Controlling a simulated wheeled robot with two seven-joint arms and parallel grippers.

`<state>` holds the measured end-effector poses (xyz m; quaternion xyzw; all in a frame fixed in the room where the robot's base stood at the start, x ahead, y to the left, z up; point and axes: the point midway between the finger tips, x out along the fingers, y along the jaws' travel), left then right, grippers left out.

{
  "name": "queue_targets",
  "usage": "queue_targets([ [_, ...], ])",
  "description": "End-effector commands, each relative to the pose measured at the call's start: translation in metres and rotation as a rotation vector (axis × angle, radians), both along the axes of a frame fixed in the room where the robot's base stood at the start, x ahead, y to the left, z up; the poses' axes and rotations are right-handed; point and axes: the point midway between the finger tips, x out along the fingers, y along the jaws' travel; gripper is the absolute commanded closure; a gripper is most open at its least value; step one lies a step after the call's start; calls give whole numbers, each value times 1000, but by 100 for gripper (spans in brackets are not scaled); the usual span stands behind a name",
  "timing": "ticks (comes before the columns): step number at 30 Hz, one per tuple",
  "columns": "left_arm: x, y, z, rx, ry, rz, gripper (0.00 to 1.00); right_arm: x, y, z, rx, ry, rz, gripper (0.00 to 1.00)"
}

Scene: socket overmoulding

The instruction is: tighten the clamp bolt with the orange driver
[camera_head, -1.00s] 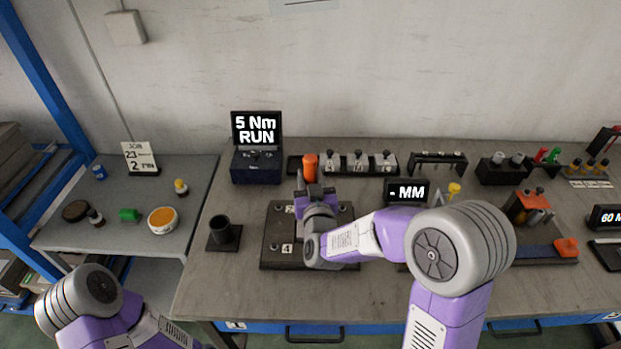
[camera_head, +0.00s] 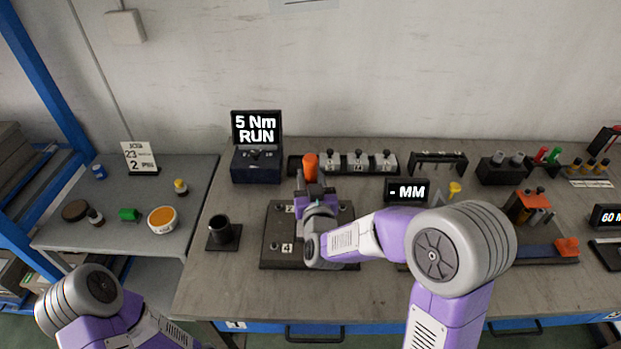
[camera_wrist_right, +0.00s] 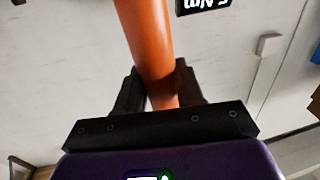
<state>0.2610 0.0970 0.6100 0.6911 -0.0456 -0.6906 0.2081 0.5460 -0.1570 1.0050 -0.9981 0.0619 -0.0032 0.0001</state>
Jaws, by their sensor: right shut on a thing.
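The orange driver (camera_head: 310,165) stands upright above the dark base plate (camera_head: 268,262), and its handle also fills the top middle of the right wrist view (camera_wrist_right: 152,45). My right gripper (camera_wrist_right: 160,95) is shut on the driver, one dark finger on each side of its handle. In the head view, my right gripper (camera_head: 305,184) and wrist cover much of the plate. The driver's tip and the clamp bolt under it are hidden. Numbered bolt positions show on the plate, with a "4" label near its front left. My left gripper is out of the picture.
A display (camera_head: 256,130) reading "5 Nm RUN" stands behind the plate. A black cup on a stand (camera_head: 222,232) is left of it. A rack of grey blocks (camera_head: 358,163) and a "- MM" display (camera_head: 407,191) are close to my right arm. The front left bench is clear.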

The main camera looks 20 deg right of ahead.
Motion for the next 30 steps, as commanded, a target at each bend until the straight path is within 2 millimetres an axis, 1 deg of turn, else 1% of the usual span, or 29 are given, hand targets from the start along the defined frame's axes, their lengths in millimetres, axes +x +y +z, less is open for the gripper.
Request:
queue_targets([
  [1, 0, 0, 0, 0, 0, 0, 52, -1, 0, -6, -1, 17, 2, 100],
  [10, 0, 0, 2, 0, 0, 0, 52, -1, 0, -3, -1, 16, 1, 100],
  [30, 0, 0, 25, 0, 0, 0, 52, 0, 0, 36, 0, 2, 1, 100],
])
